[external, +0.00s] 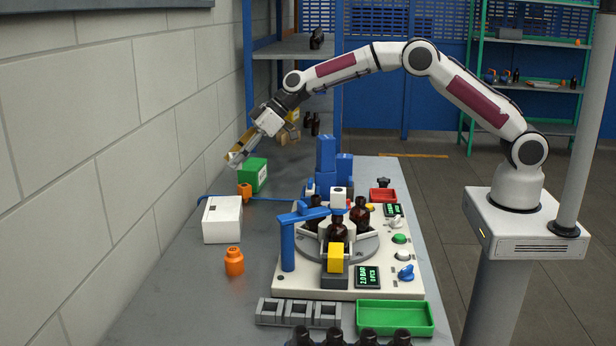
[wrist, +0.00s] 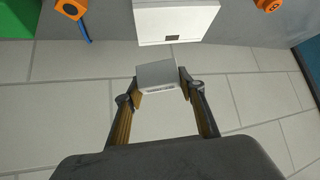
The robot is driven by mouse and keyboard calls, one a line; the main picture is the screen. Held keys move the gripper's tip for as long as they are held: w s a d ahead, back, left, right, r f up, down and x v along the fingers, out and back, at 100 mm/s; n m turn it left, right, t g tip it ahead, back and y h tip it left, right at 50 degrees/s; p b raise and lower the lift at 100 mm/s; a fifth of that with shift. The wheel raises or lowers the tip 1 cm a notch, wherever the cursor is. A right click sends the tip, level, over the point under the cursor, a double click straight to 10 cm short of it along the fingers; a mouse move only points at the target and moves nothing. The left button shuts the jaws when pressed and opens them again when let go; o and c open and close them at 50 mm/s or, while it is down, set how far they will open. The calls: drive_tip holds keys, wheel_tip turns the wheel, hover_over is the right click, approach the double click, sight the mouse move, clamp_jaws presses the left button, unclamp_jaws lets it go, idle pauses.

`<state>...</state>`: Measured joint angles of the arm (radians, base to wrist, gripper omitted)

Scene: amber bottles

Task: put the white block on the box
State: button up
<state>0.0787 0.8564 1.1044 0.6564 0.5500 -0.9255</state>
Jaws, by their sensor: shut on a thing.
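My gripper (wrist: 159,88) is shut on a white block (wrist: 157,74), which sits between the two fingertips in the wrist view. In the external view my gripper (external: 238,155) is up at the left, near the wall, and the block is small and hard to make out at its tips. A white box (external: 222,221) stands on the bench below it. The box also shows at the top of the wrist view (wrist: 176,22), apart from the block, with a small dark patch on its face.
A green box (external: 253,174) and an orange item (external: 244,190) stand behind the white box. An orange bottle (external: 234,261) stands in front of it. A machine with amber bottles (external: 337,229) and a blue post (external: 287,245) is to the right. The wall (external: 100,150) is close on the left.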

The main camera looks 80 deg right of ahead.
drive_tip(key=shift+f, duration=3.15)
drive_tip(key=shift+f, duration=1.9)
drive_tip(key=shift+f, duration=0.15)
drive_tip(key=o, duration=1.2)
drive_tip(key=shift+s+r, duration=0.1)
drive_tip(key=shift+r, duration=0.3)
drive_tip(key=shift+v, duration=5.8)
